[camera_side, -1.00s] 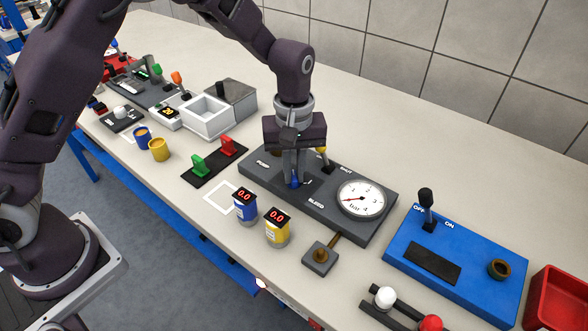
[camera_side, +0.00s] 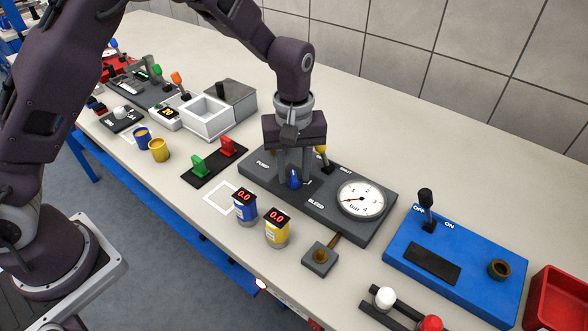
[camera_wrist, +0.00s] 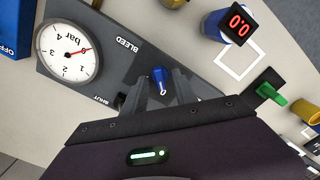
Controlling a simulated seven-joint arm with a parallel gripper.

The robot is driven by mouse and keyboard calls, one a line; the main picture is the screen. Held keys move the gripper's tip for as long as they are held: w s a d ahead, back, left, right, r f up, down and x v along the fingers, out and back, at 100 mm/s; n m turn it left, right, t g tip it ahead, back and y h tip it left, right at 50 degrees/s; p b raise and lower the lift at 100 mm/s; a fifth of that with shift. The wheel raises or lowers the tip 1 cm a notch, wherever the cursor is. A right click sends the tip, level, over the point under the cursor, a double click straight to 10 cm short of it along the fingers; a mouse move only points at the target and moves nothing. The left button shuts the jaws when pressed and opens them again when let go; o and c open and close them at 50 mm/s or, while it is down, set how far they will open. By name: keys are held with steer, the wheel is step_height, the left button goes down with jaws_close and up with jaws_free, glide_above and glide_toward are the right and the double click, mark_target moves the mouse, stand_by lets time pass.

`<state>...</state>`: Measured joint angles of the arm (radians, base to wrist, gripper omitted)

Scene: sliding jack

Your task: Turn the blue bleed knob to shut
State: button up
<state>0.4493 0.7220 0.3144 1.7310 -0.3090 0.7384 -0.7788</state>
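The blue bleed knob (camera_side: 293,178) stands on the dark grey panel (camera_side: 340,218), left of the BLEED lettering in the side view. In the wrist view, the knob (camera_wrist: 158,76) shows between my fingertips. My gripper (camera_wrist: 162,80) is down over it, with one finger on each side. Narrow gaps seem to show between the fingers and the knob, so it looks open around it. The round gauge (camera_side: 361,198) on the panel has its red needle near the low end. The fingers hide part of the knob's base and markings.
A yellow-tipped lever (camera_side: 323,155) stands close behind my gripper near the SHUT lettering. Blue (camera_side: 244,208) and yellow (camera_side: 277,228) cylinders with red 0.0 displays stand in front of the panel. A blue switch box (camera_side: 455,255) is right.

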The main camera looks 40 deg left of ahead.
mark_target(294, 176)
step_height(294, 176, up, 7)
steer(key=shift+f, duration=0.1)
steer(key=s+a+r+m+t+h, duration=0.1)
steer(key=s+a+r+m+t, duration=0.4)
steer(key=s+r, duration=0.8)
steer(key=s+a+m+y, duration=0.1)
steer(key=s+a+m, duration=0.3)
steer(key=s, duration=0.9)
steer(key=shift+a+r+t, duration=0.25)
steer(key=shift+a+t, duration=0.05)
steer(key=shift+a, duration=0.3)
